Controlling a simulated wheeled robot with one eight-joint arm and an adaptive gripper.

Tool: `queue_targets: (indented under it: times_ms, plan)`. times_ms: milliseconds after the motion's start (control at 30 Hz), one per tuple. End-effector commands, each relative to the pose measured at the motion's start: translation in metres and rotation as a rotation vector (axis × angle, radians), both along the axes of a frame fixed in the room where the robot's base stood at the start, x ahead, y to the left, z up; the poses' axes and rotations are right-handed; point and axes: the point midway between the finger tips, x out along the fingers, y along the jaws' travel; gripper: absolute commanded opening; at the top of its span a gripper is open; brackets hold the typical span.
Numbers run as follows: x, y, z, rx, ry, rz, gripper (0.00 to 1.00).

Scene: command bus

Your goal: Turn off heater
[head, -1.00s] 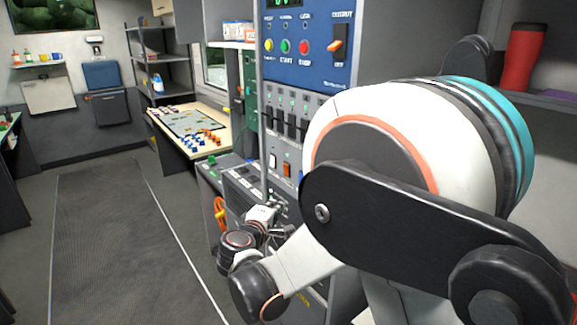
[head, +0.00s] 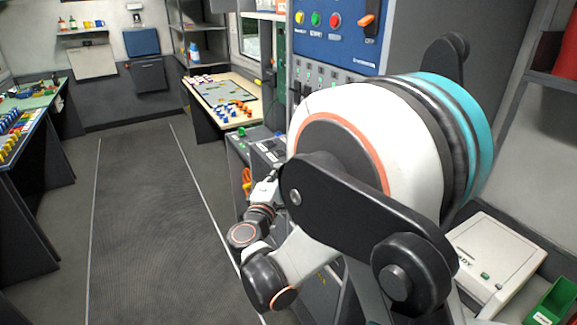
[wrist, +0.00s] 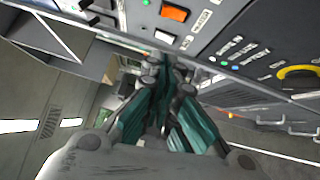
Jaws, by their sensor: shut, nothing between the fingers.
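An orange rocker switch (wrist: 174,13) sits on a grey panel at the top of the wrist view, with a white rocker switch (wrist: 165,37) just below it. A label (wrist: 203,18) beside the orange switch is too small to read surely, so I cannot tell which switch is the heater's. My gripper (wrist: 165,64) has green-sided fingers that meet at the tips, shut and empty. In the picture its tips lie just below the white switch; I cannot tell whether they touch the panel. In the head view my arm hides these switches and the fingertips.
A blue panel (head: 345,42) with coloured buttons and an orange switch (head: 367,19) stands above my arm. A yellow handle (wrist: 300,72) is on the right panel. A table (head: 250,92) with small pieces stands behind. The floor mat (head: 150,230) is clear. A green bin (head: 555,305) is lower right.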

Motion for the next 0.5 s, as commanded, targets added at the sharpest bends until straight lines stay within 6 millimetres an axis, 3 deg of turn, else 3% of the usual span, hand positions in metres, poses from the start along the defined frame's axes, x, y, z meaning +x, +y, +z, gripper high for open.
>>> queue_targets:
  times_ms: [467, 500]
  plan:
    - [0.089, -0.018, 0.006, 0.000, 0.000, -0.002, 0.00]
    - [0.091, -0.026, 0.007, 0.000, 0.001, -0.004, 0.00]
